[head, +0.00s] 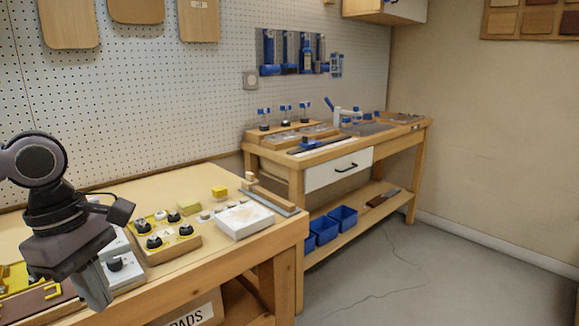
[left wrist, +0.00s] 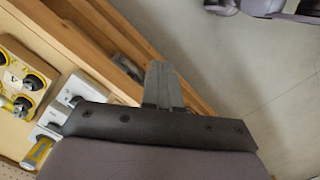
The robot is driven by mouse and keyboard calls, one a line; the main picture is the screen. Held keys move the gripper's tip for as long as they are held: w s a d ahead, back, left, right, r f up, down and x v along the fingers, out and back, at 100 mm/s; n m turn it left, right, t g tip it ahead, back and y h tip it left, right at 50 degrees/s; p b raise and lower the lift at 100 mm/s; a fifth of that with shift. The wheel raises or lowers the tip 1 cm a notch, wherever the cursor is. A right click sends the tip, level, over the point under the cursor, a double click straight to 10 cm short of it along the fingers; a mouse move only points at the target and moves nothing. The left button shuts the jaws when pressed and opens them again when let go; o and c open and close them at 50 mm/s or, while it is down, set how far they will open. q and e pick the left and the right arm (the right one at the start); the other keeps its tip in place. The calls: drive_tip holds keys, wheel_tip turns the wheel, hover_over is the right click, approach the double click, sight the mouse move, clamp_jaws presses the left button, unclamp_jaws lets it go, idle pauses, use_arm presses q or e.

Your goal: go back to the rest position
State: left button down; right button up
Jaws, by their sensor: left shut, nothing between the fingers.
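My left gripper (head: 95,285) comes in from the left in the head view, pointing down at the front edge of the near bench (head: 262,252). In the left wrist view its fingers (left wrist: 162,85) are together with nothing between them, over the bench's front edge and the floor. The right gripper does not show clearly in either view.
A second bench (head: 297,172) with blue bins (head: 343,217) stands farther back. The floor (head: 400,275) at right is clear.

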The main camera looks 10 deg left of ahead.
use_arm(q)
wheel_tip(320, 180, down, 23)
drive_tip(key=m+t+h, duration=0.3)
drive_tip(key=m+t, duration=1.2)
drive_tip(key=m, duration=1.7)
drive_tip(key=s+d+f+n+g+y, duration=0.2)
drive_tip(key=s+d+f+n+g, duration=0.4)
drive_tip(key=d+f+n, duration=0.6)
wheel_tip(320, 180, up, 11)
drive_tip(key=s+a+t+p, duration=0.1)
drive_tip(key=p, duration=1.1)
drive_tip(key=shift+s+p, duration=0.2)
drive_tip(key=shift+p, duration=0.1)
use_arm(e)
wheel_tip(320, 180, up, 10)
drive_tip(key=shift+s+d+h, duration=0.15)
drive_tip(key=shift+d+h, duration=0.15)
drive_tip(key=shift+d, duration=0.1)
use_arm(q)
drive_tip(key=shift+r, duration=0.1)
